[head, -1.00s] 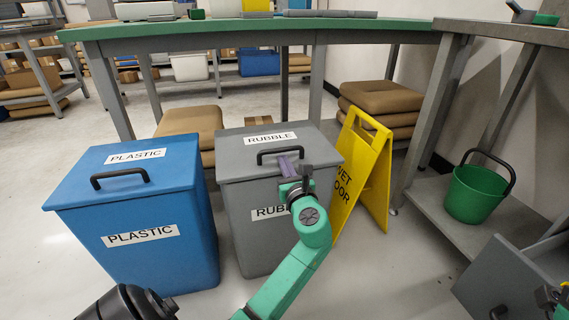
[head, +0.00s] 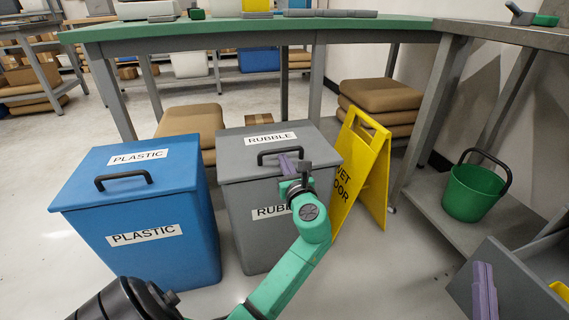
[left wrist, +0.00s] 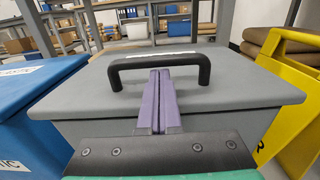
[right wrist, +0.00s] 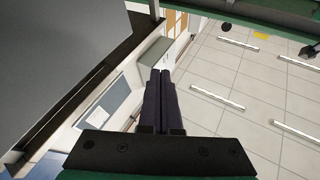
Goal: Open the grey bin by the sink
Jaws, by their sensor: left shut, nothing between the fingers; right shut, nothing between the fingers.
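The grey bin (head: 243,225), labelled RUBBLE, stands on the floor with its grey lid (head: 303,153) closed. A black handle (head: 268,154) arches over the lid; it also shows in the left wrist view (left wrist: 117,72). My left gripper (head: 289,161) is shut and empty, with its purple fingertips (left wrist: 161,74) at the handle's opening, just under the bar. I cannot tell whether they touch it. My right gripper (head: 483,266) is shut and empty at the lower right of the head view, far from the bin. No sink is recognisable.
A blue PLASTIC bin (head: 151,245) stands left of the grey bin, and a yellow wet floor sign (head: 375,175) stands close on its right. A green-topped table (head: 250,29) is behind. A green bucket (head: 468,196) sits on a low shelf at right.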

